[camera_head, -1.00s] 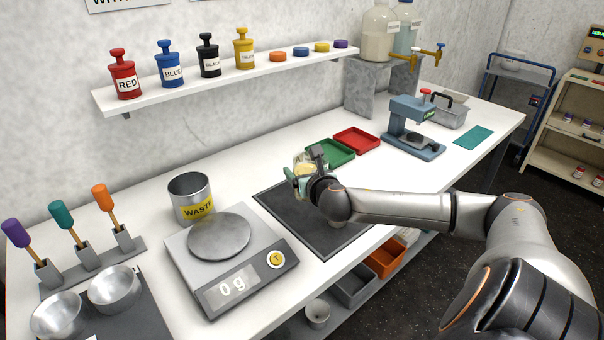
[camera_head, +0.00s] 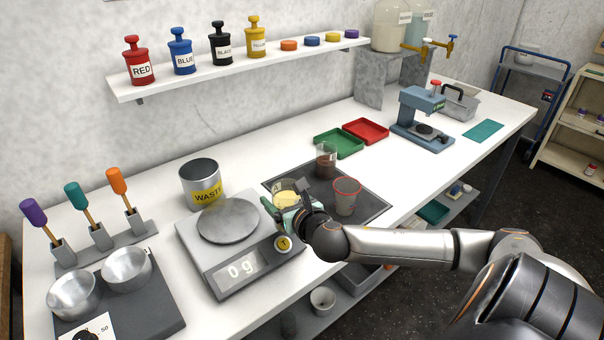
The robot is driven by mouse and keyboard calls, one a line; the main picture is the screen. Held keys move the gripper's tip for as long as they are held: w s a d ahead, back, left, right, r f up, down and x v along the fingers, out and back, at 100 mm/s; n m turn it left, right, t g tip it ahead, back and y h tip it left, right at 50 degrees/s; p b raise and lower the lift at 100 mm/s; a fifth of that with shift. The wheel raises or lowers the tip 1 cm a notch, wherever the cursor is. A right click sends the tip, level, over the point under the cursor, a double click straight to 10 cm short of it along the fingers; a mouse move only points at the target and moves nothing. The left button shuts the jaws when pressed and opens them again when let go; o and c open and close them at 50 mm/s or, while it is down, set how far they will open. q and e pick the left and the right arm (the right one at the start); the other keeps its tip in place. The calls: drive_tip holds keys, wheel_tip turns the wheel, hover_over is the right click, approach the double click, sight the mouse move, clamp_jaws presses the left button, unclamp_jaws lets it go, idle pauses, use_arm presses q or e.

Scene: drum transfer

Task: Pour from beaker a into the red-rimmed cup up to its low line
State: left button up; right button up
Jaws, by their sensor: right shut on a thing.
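My right gripper (camera_head: 288,207) is shut on a clear beaker of pale yellow liquid (camera_head: 287,196), near the dark mat's left side by the scale. The gripper hides part of this beaker; I cannot read a letter on it. The red-rimmed cup (camera_head: 346,197) stands upright on the mat, to the right of the gripper and apart from the held beaker. It is clear and looks empty; its low line is too small to make out. A second beaker with dark brown liquid (camera_head: 326,161) stands at the mat's back. My left gripper is out of view.
The scale (camera_head: 218,275) reads 0 g, left of the mat (camera_head: 365,207). A waste can (camera_head: 203,185) stands behind it. Green (camera_head: 338,143) and red (camera_head: 366,131) trays lie behind the mat. A blue press (camera_head: 422,115) stands farther right. The counter's front strip is mostly clear.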

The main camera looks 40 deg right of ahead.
drive_tip(key=s+a+r+n+y, duration=0.1)
drive_tip(key=s+a, duration=0.3)
drive_tip(key=a, duration=0.4)
drive_tip(key=s+a+r+n+y, duration=0.2)
drive_tip(key=s+a+r, duration=0.1)
drive_tip(key=a, duration=0.6)
drive_tip(key=shift+s+r+y, duration=0.4)
drive_tip(key=shift+s, duration=0.3)
